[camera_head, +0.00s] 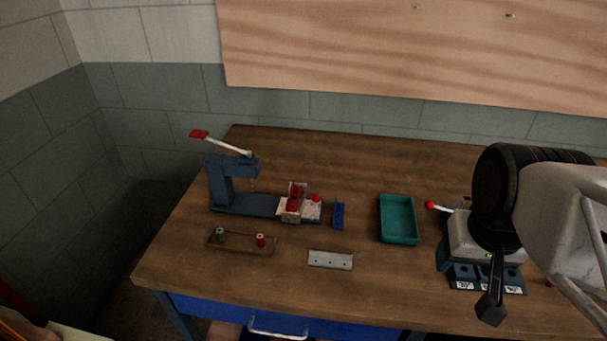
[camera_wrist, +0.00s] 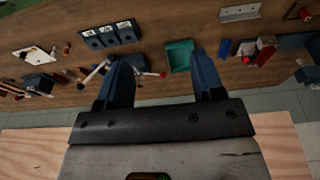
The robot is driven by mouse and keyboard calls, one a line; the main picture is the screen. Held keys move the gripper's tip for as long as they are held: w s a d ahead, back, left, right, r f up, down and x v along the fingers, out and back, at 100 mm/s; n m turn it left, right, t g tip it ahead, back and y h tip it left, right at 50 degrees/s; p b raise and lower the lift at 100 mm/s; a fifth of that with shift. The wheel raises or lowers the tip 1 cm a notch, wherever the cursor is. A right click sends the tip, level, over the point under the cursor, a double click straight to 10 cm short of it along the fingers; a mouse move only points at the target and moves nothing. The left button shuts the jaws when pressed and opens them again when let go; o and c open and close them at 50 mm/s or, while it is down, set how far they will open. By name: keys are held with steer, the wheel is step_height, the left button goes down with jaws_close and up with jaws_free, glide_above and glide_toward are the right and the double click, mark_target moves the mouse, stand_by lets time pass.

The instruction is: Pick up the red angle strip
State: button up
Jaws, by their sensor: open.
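A red piece (camera_head: 295,196), which looks like the red angle strip, is at a pale block on the right end of the blue press base. I cannot tell how it is seated. In the wrist view, red (camera_wrist: 265,50) shows right of the jaws, beside the press, small and partly unclear. My gripper (camera_wrist: 160,58) is open, with two dark blue fingers apart and nothing between them. In the head view my gripper (camera_head: 491,300) is at the far right, well away from the red piece, in front of a grey device.
A blue lever press (camera_head: 222,185) stands left. A blue strip (camera_head: 338,215), a teal tray (camera_head: 398,240), a silver holed strip (camera_head: 331,260) and a brown board with pegs (camera_head: 238,245) lie on the wooden table (camera_head: 330,155). A labelled blue block (camera_head: 465,276) sits right.

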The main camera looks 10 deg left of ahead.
steer(key=w+a+f+n+t+h, duration=0.2)
steer(key=w+a+f+n+h, duration=0.15)
steer(key=w+n, duration=0.55)
steer(key=w+a+f+n+t+h, duration=0.3)
steer(key=w+a+n, duration=0.1)
steer(key=w+n, duration=0.55)
steer(key=w+a+f+n+t+y, duration=0.2)
steer(key=a+f+n, duration=0.1)
steer(key=a+n, duration=0.3)
steer(key=w+a+f+n+t+y, duration=0.2)
steer(key=a+f+n, duration=0.2)
steer(key=a, duration=0.6)
steer(key=w+a+f+n+t+y, duration=0.2)
steer(key=a+f+n, duration=0.1)
steer(key=a+n, duration=0.4)
steer(key=shift+a+f+n+y, duration=0.3)
steer(key=shift+a+n+y, duration=0.05)
steer(key=shift+a, duration=0.7)
steer(key=shift+x, duration=1.3)
